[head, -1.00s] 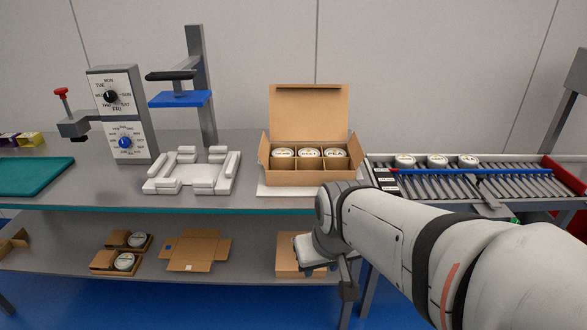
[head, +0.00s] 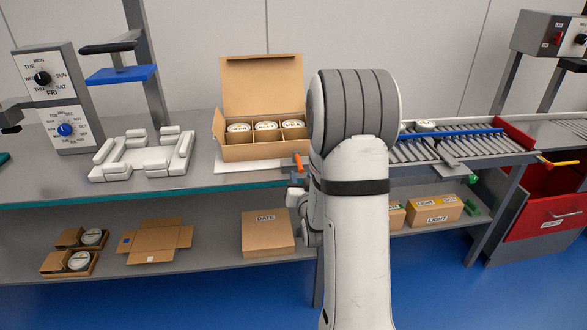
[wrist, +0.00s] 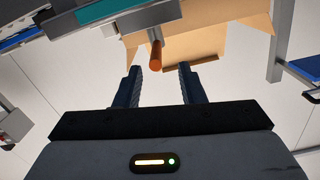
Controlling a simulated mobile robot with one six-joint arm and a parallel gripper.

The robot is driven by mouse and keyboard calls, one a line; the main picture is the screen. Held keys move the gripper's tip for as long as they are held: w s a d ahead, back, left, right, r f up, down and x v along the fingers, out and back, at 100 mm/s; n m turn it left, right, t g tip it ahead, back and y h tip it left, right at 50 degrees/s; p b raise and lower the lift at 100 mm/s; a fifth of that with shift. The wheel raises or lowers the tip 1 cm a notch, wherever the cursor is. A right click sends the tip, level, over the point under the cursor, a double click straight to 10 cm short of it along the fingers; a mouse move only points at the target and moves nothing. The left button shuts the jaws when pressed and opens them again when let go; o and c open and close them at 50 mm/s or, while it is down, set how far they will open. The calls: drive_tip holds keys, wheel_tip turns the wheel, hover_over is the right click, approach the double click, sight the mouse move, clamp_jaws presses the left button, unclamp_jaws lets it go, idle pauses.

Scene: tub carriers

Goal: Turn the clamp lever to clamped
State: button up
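The orange-handled lever (head: 298,162), which looks like the clamp lever, is at the table's front edge by the open carton, left of my arm. In the wrist view the orange handle (wrist: 156,57) points toward me, its end just beyond the gap between my fingertips. My gripper (wrist: 159,72) is open, with one dark finger on each side of that gap and nothing held. I cannot tell whether a finger touches the handle. In the head view my arm hides most of the gripper and part of the table edge.
The open carton (head: 254,149) of round tubs stands behind the lever. A white fixture (head: 142,161) and a dial post (head: 58,95) are to the left. A roller conveyor (head: 440,147) lies to the right. A DATE box (head: 267,240) sits on the shelf below.

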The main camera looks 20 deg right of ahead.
sight(296, 156)
drive_tip(key=shift+w+d+f, duration=0.1)
drive_tip(key=shift+w+d, duration=0.1)
drive_tip(key=shift+d, duration=0.1)
drive_tip(key=p+x, duration=0.1)
drive_tip(key=x, duration=0.6)
drive_tip(key=shift+w, duration=0.1)
clamp_jaws()
